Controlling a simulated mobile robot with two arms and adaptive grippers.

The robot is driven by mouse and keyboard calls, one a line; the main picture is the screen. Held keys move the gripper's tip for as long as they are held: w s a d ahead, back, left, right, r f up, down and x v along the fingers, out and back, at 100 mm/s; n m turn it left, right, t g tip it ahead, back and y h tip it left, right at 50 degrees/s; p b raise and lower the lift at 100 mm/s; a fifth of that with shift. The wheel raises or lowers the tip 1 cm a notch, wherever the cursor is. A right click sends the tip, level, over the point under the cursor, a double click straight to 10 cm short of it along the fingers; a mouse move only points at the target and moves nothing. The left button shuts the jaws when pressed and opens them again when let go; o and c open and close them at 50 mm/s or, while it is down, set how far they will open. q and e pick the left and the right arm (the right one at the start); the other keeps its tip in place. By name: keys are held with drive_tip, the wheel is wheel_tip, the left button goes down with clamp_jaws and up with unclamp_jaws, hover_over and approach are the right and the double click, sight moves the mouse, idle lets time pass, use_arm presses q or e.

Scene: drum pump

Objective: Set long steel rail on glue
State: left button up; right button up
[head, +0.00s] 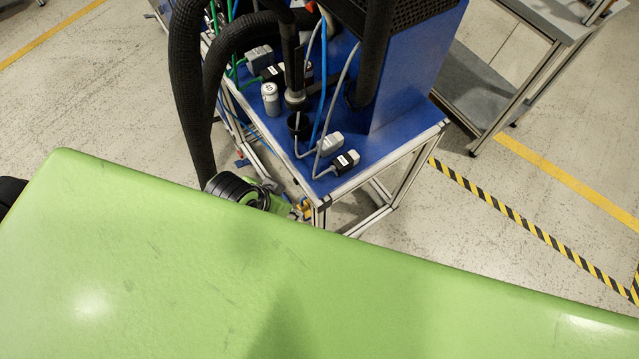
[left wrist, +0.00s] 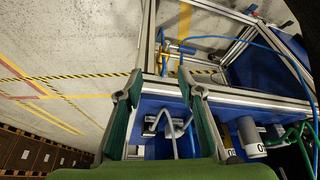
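My left gripper (left wrist: 158,78) shows in the left wrist view with two grey-and-green fingers spread apart. I see nothing held between them. Beyond the gap are a metal frame post and the blue bench top (left wrist: 238,97) with a cable connector (left wrist: 168,124). I cannot make out a long steel rail or any glue in either view. A large smooth green surface, probably part of me, covers the lower part of the head view and hides what lies below it. My right gripper is not in view.
A grey table (head: 565,20) is at upper right. Bare floor (head: 90,105) lies left, and striped floor tape (head: 510,215) right.

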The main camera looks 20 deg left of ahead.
use_arm(q)
drive_tip(key=w+d+r+m+h, duration=0.4)
drive_tip(key=w+d+r+m, duration=0.2)
drive_tip(key=d+r+m, duration=0.25)
drive_tip(key=a+r+m+g+y, duration=0.1)
drive_tip(key=a+r+m+g, duration=0.3)
drive_tip(key=a, duration=0.4)
drive_tip(key=p, duration=0.2)
approach(324, 191)
drive_tip(key=shift+s+d+f+t, duration=0.15)
drive_tip(key=shift+s+f+t, duration=0.15)
drive_tip(key=shift+s+f, duration=0.1)
drive_tip(key=p+x, duration=0.1)
drive_tip(key=x, duration=0.3)
drive_tip(key=shift+f, duration=0.1)
drive_tip(key=shift+w+d+f, duration=0.15)
drive_tip(key=shift+d+f, duration=0.05)
drive_tip(key=shift+f, duration=0.35)
clamp_jaws()
unclamp_jaws()
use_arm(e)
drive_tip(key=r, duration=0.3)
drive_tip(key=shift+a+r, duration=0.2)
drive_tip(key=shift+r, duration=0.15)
